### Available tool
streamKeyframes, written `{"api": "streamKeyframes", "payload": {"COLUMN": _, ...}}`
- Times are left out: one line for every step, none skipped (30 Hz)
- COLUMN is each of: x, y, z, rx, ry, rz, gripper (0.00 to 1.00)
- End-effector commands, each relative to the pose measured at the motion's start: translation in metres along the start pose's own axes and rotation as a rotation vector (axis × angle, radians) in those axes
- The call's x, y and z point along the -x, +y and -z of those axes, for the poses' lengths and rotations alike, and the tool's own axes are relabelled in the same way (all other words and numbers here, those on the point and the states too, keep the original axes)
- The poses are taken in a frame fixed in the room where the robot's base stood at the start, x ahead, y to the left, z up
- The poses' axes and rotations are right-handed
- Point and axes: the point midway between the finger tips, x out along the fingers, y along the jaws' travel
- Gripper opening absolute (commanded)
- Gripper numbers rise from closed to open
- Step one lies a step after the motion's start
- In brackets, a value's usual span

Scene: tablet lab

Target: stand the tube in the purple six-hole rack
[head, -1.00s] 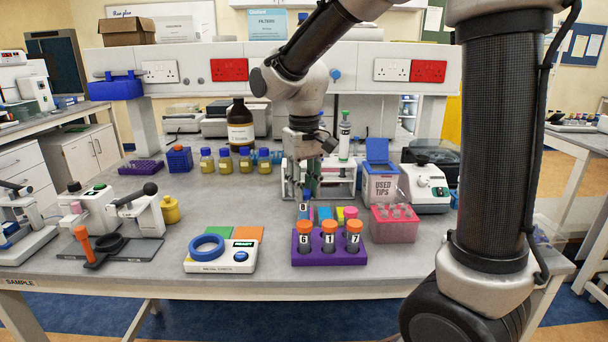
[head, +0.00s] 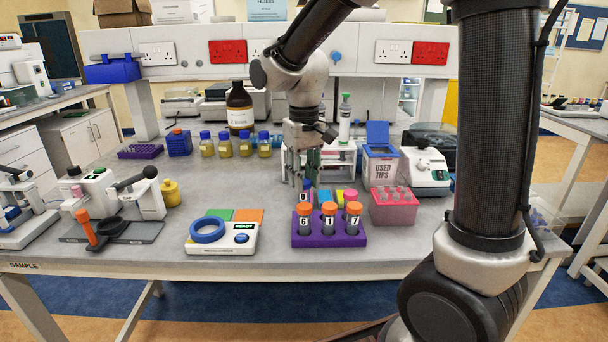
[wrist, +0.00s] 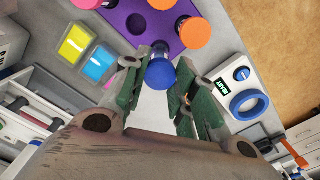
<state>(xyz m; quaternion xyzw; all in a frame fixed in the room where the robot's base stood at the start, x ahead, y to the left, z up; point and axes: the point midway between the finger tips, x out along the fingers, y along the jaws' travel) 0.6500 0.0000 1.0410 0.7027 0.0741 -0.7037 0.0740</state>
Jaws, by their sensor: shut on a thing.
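The tube (head: 304,197) has a blue cap and a label 8. In the head view it is behind the rack's left end; its lower part is hidden. The blue cap (wrist: 160,73) lies between my fingertips in the wrist view. My gripper (wrist: 158,85), with green finger pads, is shut on it from above; it also shows in the head view (head: 304,172). The purple six-hole rack (head: 329,241) holds orange-capped tubes 6, 1 and 7 in front. An empty hole (wrist: 137,22) shows in the wrist view. I cannot tell whether the held tube is inside a hole.
A pink rack (head: 394,213) stands right of the purple rack, a used-tips bin (head: 381,166) behind it. A white device with a blue ring (head: 222,237) stands to the left. A white stand (head: 346,165) is behind my gripper. Bare bench lies at the left middle.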

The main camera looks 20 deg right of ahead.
Motion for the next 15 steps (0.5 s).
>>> {"api": "streamKeyframes", "payload": {"x": 0.0001, "y": 0.0000, "z": 0.0000, "rx": 0.000, "ry": 0.000, "rz": 0.000, "gripper": 0.10}}
{"api": "streamKeyframes", "payload": {"x": 0.0001, "y": 0.0000, "z": 0.0000, "rx": 0.000, "ry": 0.000, "rz": 0.000, "gripper": 0.10}}
{"api": "streamKeyframes", "payload": {"x": 0.0001, "y": 0.0000, "z": 0.0000, "rx": 0.000, "ry": 0.000, "rz": 0.000, "gripper": 0.10}}
{"api": "streamKeyframes", "payload": {"x": 0.0002, "y": 0.0000, "z": 0.0000, "rx": 0.000, "ry": 0.000, "rz": 0.000, "gripper": 0.10}}
{"api": "streamKeyframes", "payload": {"x": 0.0002, "y": 0.0000, "z": 0.0000, "rx": 0.000, "ry": 0.000, "rz": 0.000, "gripper": 0.10}}
{"api": "streamKeyframes", "payload": {"x": 0.0002, "y": 0.0000, "z": 0.0000, "rx": 0.000, "ry": 0.000, "rz": 0.000, "gripper": 0.10}}
{"api": "streamKeyframes", "payload": {"x": 0.0002, "y": 0.0000, "z": 0.0000, "rx": 0.000, "ry": 0.000, "rz": 0.000, "gripper": 0.10}}
{"api": "streamKeyframes", "payload": {"x": 0.0001, "y": 0.0000, "z": 0.0000, "rx": 0.000, "ry": 0.000, "rz": 0.000, "gripper": 0.10}}
{"api": "streamKeyframes", "payload": {"x": -0.0002, "y": 0.0000, "z": 0.0000, "rx": 0.000, "ry": 0.000, "rz": 0.000, "gripper": 0.10}}
{"api": "streamKeyframes", "payload": {"x": -0.0005, "y": 0.0000, "z": 0.0000, "rx": 0.000, "ry": 0.000, "rz": 0.000, "gripper": 0.10}}
{"api": "streamKeyframes", "payload": {"x": -0.0009, "y": 0.0000, "z": -0.0001, "rx": 0.000, "ry": 0.000, "rz": 0.000, "gripper": 0.10}}
{"api": "streamKeyframes", "payload": {"x": -0.0017, "y": 0.0000, "z": -0.0002, "rx": 0.000, "ry": -0.001, "rz": 0.000, "gripper": 0.10}}
{"api": "streamKeyframes", "payload": {"x": -0.0024, "y": 0.0000, "z": -0.0002, "rx": 0.000, "ry": -0.001, "rz": 0.000, "gripper": 0.10}}
{"api": "streamKeyframes", "payload": {"x": -0.0032, "y": 0.0001, "z": -0.0003, "rx": 0.000, "ry": -0.001, "rz": 0.000, "gripper": 0.10}}
{"api": "streamKeyframes", "payload": {"x": -0.0044, "y": 0.0001, "z": -0.0003, "rx": 0.000, "ry": -0.001, "rz": 0.000, "gripper": 0.10}}
